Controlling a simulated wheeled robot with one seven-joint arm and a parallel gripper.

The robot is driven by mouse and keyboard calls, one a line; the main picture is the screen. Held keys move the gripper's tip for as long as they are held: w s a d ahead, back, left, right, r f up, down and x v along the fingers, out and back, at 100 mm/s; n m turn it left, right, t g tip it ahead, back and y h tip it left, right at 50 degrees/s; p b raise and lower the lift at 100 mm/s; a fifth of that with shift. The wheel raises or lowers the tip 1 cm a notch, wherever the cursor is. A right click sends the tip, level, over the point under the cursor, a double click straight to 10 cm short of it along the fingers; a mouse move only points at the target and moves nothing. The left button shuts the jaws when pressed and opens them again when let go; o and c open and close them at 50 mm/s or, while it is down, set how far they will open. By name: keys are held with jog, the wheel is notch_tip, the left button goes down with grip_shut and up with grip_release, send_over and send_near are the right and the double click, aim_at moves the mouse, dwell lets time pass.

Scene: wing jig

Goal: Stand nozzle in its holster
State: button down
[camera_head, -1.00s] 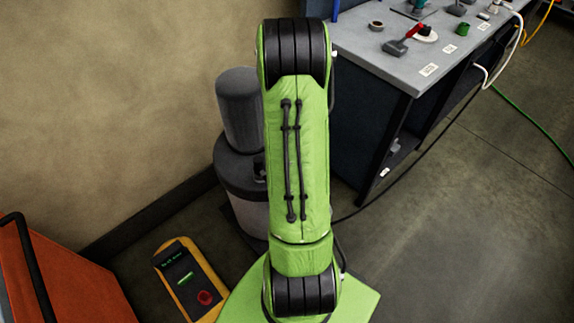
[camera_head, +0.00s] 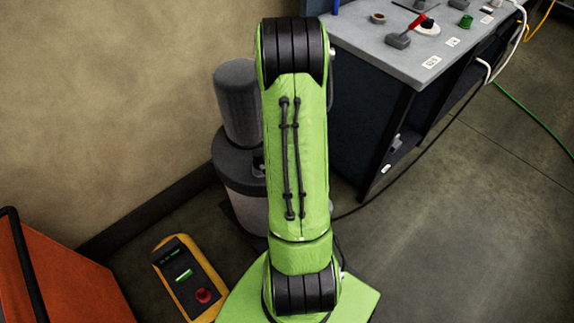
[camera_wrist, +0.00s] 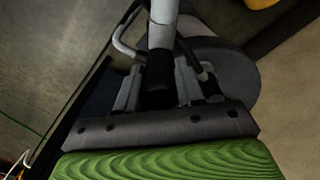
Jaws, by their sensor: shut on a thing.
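In the wrist view my gripper (camera_wrist: 157,92) is shut on the nozzle (camera_wrist: 163,28), a pale grey tube with a black lower part between the fingers. A thin grey curved handle or hose shows beside the tube. The nozzle's far end is out of frame. In the head view my green arm hides the gripper and the nozzle. I cannot make out the holster clearly in either view.
A grey canister machine (camera_head: 240,105) stands by the wall, partly behind my arm. A yellow control box (camera_head: 188,280) and an orange cabinet (camera_head: 60,270) are at lower left. A workbench (camera_head: 385,62) with tools is at upper right. Floor at right is open, with cables.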

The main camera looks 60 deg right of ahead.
jog(key=shift+f+b, duration=1.8)
jog(key=shift+f, duration=0.3)
jog(key=c, duration=0.6)
grip_release()
jog(key=shift+r, duration=0.1)
jog(key=shift+r, duration=0.1)
notch_tip(320, 180, up, 16)
jog(key=p, duration=0.5)
jog(key=shift+f, duration=0.2)
